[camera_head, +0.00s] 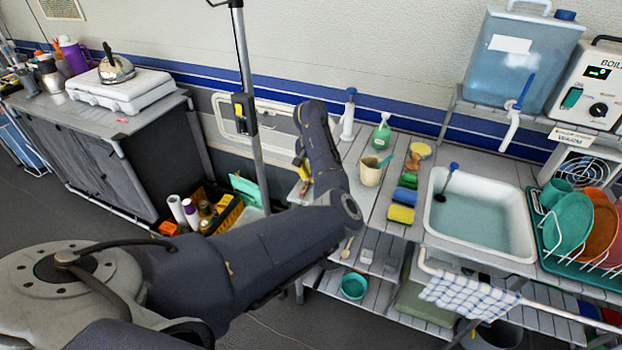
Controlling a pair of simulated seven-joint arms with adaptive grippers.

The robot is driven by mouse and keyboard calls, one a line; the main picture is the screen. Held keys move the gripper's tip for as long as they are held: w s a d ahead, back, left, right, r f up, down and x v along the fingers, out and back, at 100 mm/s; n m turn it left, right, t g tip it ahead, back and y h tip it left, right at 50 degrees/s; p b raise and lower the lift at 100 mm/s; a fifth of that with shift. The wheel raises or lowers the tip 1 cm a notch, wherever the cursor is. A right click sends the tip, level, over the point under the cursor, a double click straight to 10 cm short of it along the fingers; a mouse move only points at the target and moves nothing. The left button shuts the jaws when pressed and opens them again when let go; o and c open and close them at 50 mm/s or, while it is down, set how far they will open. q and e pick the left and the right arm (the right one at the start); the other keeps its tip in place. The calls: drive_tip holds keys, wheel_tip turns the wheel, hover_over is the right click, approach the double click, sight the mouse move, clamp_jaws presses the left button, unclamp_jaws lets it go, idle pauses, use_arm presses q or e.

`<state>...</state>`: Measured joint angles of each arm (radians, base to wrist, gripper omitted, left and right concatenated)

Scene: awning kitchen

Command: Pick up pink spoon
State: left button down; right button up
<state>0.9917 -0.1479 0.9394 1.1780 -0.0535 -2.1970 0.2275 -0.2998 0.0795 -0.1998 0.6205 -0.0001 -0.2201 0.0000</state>
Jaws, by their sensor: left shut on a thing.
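I cannot make out a pink spoon anywhere in the camera_head view. My left arm reaches in from the lower left, and its forearm covers the left end of the slatted counter (350,215). Only a small part of my left gripper (303,172) shows at the left edge of that forearm, beside the counter's left end. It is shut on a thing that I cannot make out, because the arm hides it. A small pink-red item (122,120) lies at the front of the grey cabinet's top; its shape is too small to tell. My right gripper is out of view.
Further right are a sink (480,222) and dish rack (562,262). A crate (228,214) sits on the floor left of the counter.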

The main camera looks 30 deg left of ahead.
sight(311, 176)
use_arm(q)
wheel_tip(311, 176, up, 10)
idle(0.8)
idle(0.9)
